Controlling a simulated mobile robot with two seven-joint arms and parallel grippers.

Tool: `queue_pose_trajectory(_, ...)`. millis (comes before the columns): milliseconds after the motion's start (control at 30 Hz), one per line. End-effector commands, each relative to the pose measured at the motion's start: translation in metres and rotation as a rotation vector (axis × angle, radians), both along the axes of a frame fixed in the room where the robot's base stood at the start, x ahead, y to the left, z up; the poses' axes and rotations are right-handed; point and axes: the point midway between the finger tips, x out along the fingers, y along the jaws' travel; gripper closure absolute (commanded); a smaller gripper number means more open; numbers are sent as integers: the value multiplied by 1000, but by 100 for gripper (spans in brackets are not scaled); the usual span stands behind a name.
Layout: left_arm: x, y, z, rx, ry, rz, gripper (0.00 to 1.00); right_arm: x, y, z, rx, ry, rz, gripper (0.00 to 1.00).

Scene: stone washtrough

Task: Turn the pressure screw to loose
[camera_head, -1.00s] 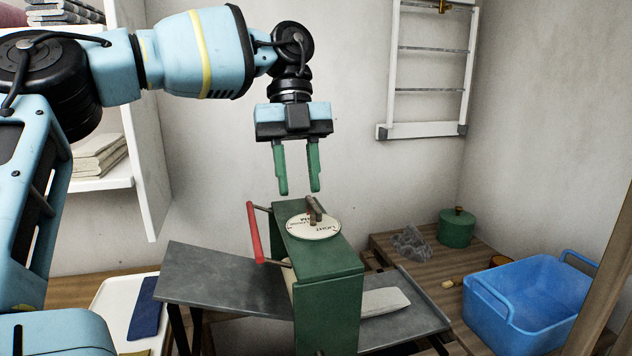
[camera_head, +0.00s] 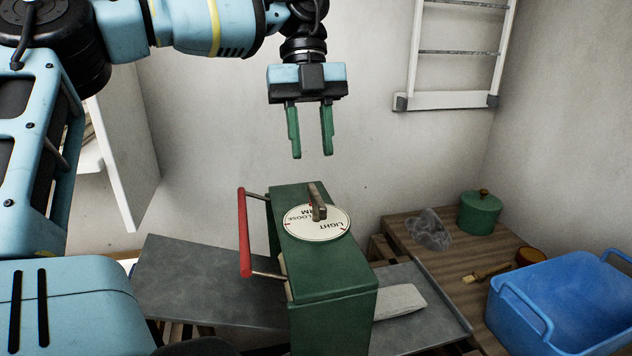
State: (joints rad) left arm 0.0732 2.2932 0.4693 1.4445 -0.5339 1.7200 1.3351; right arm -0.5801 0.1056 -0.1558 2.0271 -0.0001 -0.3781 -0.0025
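The pressure screw's T-shaped handle (camera_head: 318,203) stands on a round cream dial (camera_head: 329,225) with the words LIGHT and LOOSE readable. The dial lies on top of a green wringer box (camera_head: 330,272). A red-gripped crank (camera_head: 243,234) is on the box's left side. My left gripper (camera_head: 312,156) hangs above the screw, fingers pointing down. Its two green fingers are apart with nothing between them, and it does not touch the handle. My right gripper is not in view.
Grey boards (camera_head: 208,278) extend on both sides of the wringer, with a folded pale cloth (camera_head: 399,302) at its right. A blue tub (camera_head: 570,305), green lidded pot (camera_head: 479,213) and grey crumpled cloth (camera_head: 428,231) sit at the right. A white wall rack (camera_head: 447,100) hangs behind.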

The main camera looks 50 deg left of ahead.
Motion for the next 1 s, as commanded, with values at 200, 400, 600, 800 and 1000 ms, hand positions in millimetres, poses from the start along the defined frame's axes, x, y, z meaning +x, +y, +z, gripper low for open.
queue_pose_trajectory(200,-6,-10,-29,-3,4,-3,67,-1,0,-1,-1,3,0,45)
queue_pose_trajectory(400,-11,-19,-54,-2,4,-2,67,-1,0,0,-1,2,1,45)
queue_pose_trajectory(600,-13,-23,-64,-1,0,0,67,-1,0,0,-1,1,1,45)
queue_pose_trajectory(800,-13,-24,-65,-1,0,0,67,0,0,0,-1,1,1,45)
queue_pose_trajectory(1000,-13,-24,-65,-1,0,0,86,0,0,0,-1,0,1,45)
